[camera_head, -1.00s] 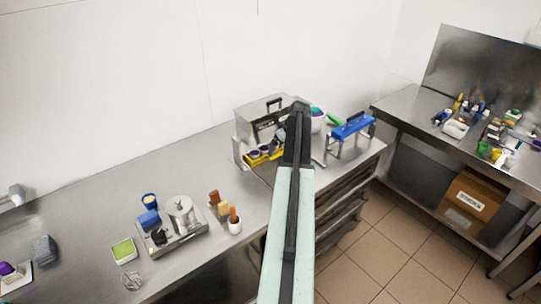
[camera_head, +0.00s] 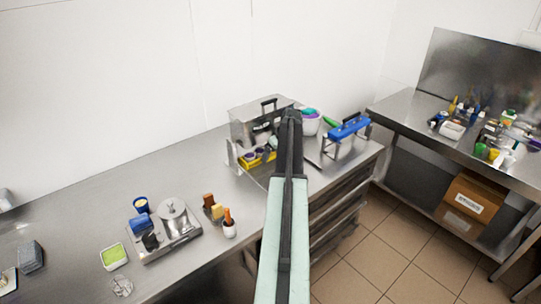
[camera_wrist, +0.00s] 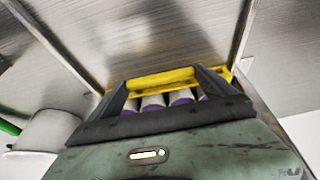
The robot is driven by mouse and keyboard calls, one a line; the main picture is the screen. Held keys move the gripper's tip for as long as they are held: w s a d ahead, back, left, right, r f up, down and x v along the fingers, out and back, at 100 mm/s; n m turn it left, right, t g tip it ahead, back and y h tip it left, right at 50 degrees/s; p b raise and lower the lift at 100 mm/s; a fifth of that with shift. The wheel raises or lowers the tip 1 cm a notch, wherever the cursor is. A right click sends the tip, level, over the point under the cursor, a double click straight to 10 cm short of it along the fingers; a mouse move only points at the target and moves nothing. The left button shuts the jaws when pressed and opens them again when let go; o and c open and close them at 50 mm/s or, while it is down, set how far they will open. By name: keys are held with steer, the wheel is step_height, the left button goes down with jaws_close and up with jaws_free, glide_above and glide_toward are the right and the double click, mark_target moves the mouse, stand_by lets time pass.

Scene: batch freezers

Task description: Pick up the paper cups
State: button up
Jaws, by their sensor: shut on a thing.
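The paper cups (camera_wrist: 153,101) are white with purple ends and sit in a row in a yellow holder (camera_wrist: 160,78) in the wrist view. The exact contact is hard to see. In the head view the fingertips are hidden behind my arm.
A white tub (camera_head: 310,125) and a blue-topped stand (camera_head: 349,128) are to the right. A steel tray with a pot (camera_head: 173,216) is nearer left. A second worktop (camera_head: 400,105) is at right, with tiled floor between.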

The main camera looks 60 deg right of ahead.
step_height(320, 180, up, 4)
steer(key=p, duration=0.3)
steer(key=shift+f+p, duration=0.1)
steer(key=shift+p, duration=0.25)
steer(key=s+a, duration=0.2)
steer(key=s, duration=0.3)
steer(key=s+a, duration=0.2)
steer(key=s, duration=0.4)
steer(key=s+a, duration=0.2)
steer(key=s, duration=0.4)
steer(key=shift+f, duration=0.15)
steer(key=shift+c, duration=0.7)
steer(key=o, duration=1)
steer(key=p+v, duration=0.6)
steer(key=v, duration=0.1)
steer(key=shift+s+r+p, duration=0.2)
steer(key=shift+r+p, duration=0.15)
steer(key=shift+p, duration=0.05)
